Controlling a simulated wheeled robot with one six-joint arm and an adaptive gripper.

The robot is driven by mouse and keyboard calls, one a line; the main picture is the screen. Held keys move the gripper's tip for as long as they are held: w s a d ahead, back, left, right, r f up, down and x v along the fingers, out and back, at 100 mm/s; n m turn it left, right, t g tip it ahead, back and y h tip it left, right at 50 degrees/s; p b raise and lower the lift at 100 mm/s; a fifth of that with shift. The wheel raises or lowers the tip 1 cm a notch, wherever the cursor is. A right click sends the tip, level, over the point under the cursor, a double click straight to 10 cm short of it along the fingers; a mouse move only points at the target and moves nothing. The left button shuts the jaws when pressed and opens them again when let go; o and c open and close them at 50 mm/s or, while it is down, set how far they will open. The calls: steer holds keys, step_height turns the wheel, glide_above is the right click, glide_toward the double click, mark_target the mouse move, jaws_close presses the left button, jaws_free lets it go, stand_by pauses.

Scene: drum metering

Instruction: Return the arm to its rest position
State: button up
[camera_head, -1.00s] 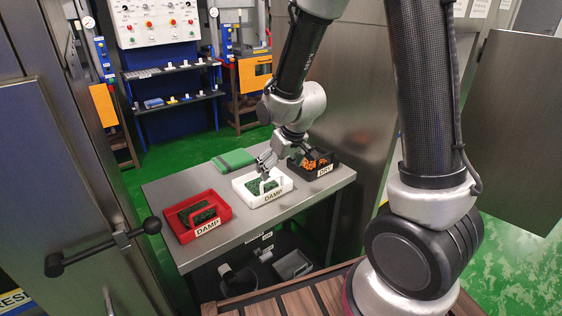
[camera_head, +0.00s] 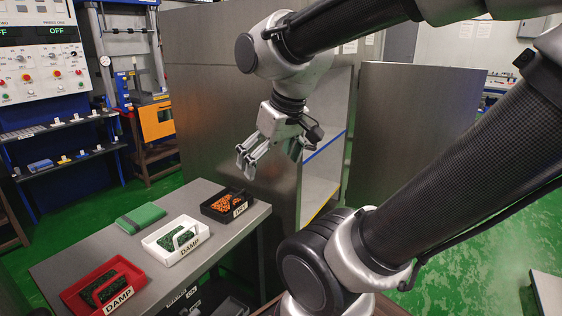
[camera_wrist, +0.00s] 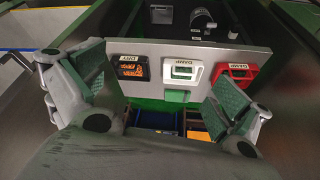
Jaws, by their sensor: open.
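My gripper (camera_head: 268,160) is raised in the air to the right of the steel table (camera_head: 215,192), clear of the trays. Its fingers are apart and nothing is between them. In the wrist view my gripper (camera_wrist: 155,95) also shows spread green-padded fingers with the table seen beyond them. My arm reaches in from the right of the head view, bent above the floor.
On the table are a red tray (camera_head: 72,297) and a white tray (camera_head: 150,246), both labelled DAMP, a black tray (camera_head: 212,214) with orange pieces, and a green block (camera_head: 140,218). An open steel cabinet (camera_head: 325,140) stands behind my gripper.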

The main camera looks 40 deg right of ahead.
steer(key=shift+s+d+r, duration=0.2)
steer(key=shift+s+r, duration=0.05)
steer(key=shift+s, duration=0.55)
steer(key=shift+s+d+r, duration=0.15)
steer(key=shift+s+r, duration=0.05)
steer(key=shift+s, duration=0.6)
